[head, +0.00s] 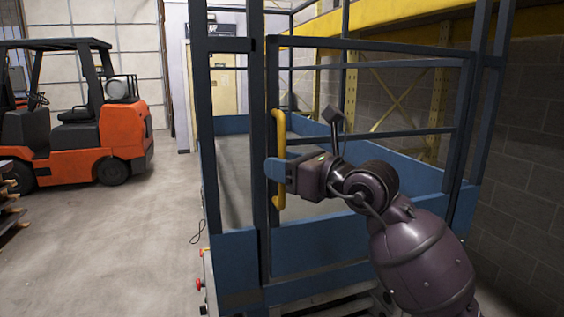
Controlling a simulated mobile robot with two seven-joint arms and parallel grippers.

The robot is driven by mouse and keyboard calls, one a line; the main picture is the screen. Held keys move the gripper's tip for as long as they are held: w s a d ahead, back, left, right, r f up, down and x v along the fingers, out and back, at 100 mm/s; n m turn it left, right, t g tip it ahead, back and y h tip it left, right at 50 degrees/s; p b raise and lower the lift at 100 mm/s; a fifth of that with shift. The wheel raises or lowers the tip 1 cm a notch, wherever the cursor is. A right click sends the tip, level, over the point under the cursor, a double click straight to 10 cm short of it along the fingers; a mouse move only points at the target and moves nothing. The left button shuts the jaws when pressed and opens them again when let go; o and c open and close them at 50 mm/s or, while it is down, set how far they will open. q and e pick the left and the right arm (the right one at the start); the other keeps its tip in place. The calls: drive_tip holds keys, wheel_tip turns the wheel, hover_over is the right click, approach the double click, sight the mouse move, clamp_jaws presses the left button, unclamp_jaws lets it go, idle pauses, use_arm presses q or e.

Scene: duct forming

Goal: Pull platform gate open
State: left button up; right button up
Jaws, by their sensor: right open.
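The platform gate (370,43) is a dark blue barred frame in the front of a blue platform cage. It looks closed, flush with the posts beside it. A yellow vertical handle (280,128) is fixed along the gate's left edge. My right gripper (275,168) is at the handle's middle, its blue finger overlapping the handle in the picture. The gripper is open; the second finger is hidden, and I cannot tell whether it touches the handle. My left gripper is not in view.
The platform's blue left post (202,120) stands just left of the gate. An orange forklift (118,140) is parked at the far left. Bare concrete floor (120,240) lies left of the platform. A block wall (520,170) stands close on the right.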

drive_tip(key=shift+w+a, duration=0.15)
drive_tip(key=shift+a, duration=0.05)
clamp_jaws()
idle(0.4)
